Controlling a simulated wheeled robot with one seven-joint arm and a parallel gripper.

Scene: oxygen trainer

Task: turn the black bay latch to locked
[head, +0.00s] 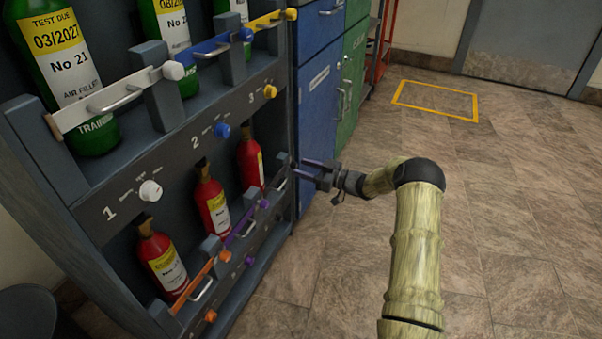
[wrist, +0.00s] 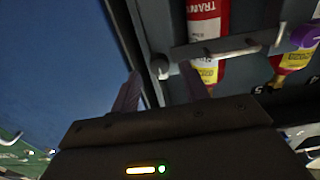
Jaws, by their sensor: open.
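The black bay's dark bar (wrist: 225,47) with its small handle crosses a red cylinder (wrist: 205,20) in the wrist view, and its round end knob (wrist: 160,68) is at the left. My gripper (wrist: 161,84) is open and empty. Its fingers appear on either side of that end knob, but I cannot tell how far it is in front. In the head view my gripper (head: 300,167) points left at the rack's right edge by the lower third bay. It covers the end of the dark bar there.
The lower row also has a purple bar (head: 245,228) and an orange bar (head: 200,280) jutting out. Blue (head: 320,90) and green (head: 352,70) cabinets stand just right of the rack. The floor (head: 500,210) to the right is clear.

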